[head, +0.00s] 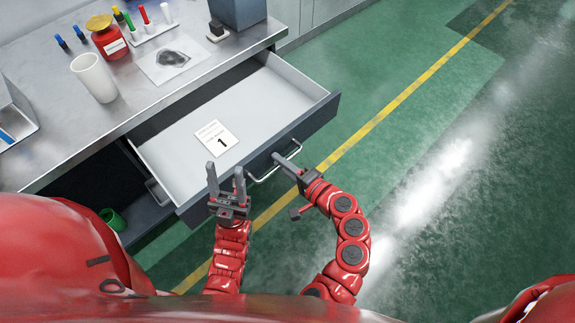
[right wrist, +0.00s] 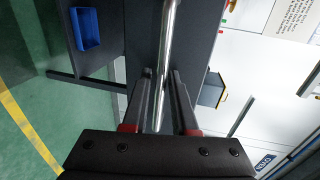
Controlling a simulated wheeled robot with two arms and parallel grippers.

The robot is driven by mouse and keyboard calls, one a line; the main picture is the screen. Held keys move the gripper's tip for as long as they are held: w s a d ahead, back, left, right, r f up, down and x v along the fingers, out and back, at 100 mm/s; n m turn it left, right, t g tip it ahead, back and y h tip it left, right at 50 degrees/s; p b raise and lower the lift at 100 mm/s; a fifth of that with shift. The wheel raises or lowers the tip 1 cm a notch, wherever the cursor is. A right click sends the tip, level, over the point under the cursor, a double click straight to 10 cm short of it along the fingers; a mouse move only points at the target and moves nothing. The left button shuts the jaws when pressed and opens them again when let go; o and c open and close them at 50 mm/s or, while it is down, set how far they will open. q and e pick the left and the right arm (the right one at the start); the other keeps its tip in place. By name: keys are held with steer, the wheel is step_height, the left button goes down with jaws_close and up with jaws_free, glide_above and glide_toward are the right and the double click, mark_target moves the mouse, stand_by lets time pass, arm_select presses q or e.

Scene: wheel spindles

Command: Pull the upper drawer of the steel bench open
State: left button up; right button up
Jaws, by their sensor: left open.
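The upper drawer (head: 262,100) of the steel bench (head: 150,112) stands pulled out, its pale inside showing. A white card marked 1 (head: 210,140) lies in it. Its bar handle (head: 275,172) runs along the dark front and also shows in the right wrist view (right wrist: 168,40). My right gripper (head: 279,160) is at the handle; in the right wrist view its fingers (right wrist: 164,78) lie close on both sides of the bar, shut on it. My left gripper (head: 226,170) is open and empty, near the drawer's front left corner, fingers pointing up and apart.
On the bench top stand a white cup (head: 94,78), a red jar (head: 107,38), several coloured markers and a dark box (head: 237,10). A green container (head: 113,219) sits low under the bench. Green floor with a yellow line (head: 400,98) lies clear to the right.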

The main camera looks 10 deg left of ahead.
steer(key=shift+d, duration=0.1)
steer(key=b+v, duration=0.1)
steer(key=v, duration=1.6)
steer(key=shift+s+d, duration=0.1)
steer(key=shift+d, duration=0.05)
